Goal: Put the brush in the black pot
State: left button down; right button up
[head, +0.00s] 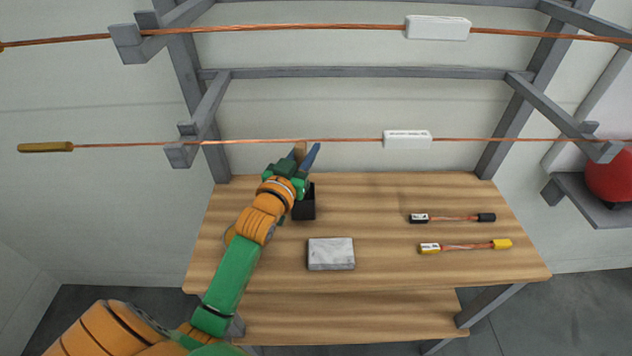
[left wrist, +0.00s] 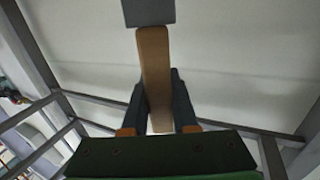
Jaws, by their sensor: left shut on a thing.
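My left gripper (head: 307,152) is shut on the brush, with its blue-grey fingers pointing up and away over the back of the table. In the left wrist view the brush (left wrist: 154,72) has a flat wooden handle running between the fingers (left wrist: 160,95) and a grey block at its far end. Only a small brown part of the brush (head: 299,149) shows in the head view. The black pot (head: 305,209) stands on the table just below the gripper, partly covered by my arm. I cannot tell the brush's height above it. My right gripper is out of view.
A grey slab (head: 331,254) lies on the wooden table (head: 385,195) in front of the pot. Two short copper cables, black-ended (head: 455,218) and yellow-ended (head: 468,247), lie at right. A copper rod (head: 260,142) crosses on the rack close to my gripper.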

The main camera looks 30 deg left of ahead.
pick_arm(q)
notch_tip(320, 180, down, 5)
jog(key=shift+f, duration=0.2)
jog(key=shift+b, duration=0.35)
jog(key=c, duration=0.7)
grip_release()
